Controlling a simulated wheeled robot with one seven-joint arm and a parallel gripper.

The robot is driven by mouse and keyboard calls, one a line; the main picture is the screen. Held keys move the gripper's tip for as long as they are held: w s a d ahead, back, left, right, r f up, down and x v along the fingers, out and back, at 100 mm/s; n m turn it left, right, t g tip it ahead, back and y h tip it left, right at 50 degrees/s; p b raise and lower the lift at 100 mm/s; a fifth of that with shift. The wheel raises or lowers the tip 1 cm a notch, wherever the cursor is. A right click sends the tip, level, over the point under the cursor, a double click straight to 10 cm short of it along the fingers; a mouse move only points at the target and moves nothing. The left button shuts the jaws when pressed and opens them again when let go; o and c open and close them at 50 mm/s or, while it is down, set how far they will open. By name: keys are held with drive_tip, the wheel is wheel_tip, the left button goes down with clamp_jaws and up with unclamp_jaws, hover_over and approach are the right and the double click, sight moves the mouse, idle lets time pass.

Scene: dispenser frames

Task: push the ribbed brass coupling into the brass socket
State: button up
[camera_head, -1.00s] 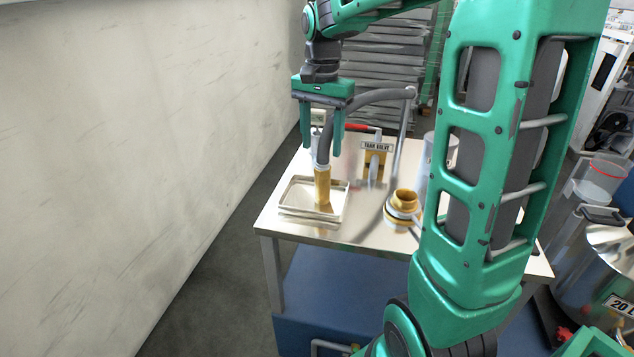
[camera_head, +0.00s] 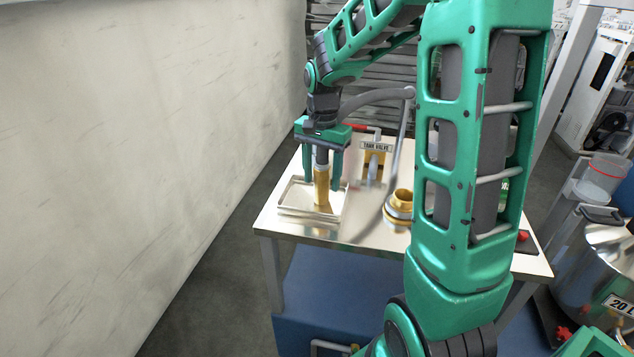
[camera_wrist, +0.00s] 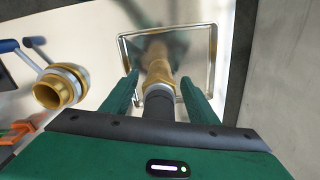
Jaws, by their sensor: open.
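The brass coupling (camera_head: 321,188) stands upright in a shallow metal tray, on the end of a grey hose (camera_head: 372,97). My gripper (camera_head: 322,183) is lowered over it with the fingers open, one on each side. In the wrist view the coupling (camera_wrist: 158,70) lies between the two green fingers (camera_wrist: 160,98), with gaps visible on both sides. Its ribs are too small to make out. The brass socket (camera_head: 402,197) stands to the right of the tray, its round mouth open and empty. It also shows at the left in the wrist view (camera_wrist: 56,90).
The tray (camera_head: 283,204) sits near the table's left front corner. A thin post (camera_head: 402,130) carries the hose. A pale wall (camera_head: 150,150) runs along the left. My arm hides the table's right part.

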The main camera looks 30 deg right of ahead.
drive_tip(key=shift+f, duration=0.1)
drive_tip(key=shift+c, duration=0.2)
clamp_jaws()
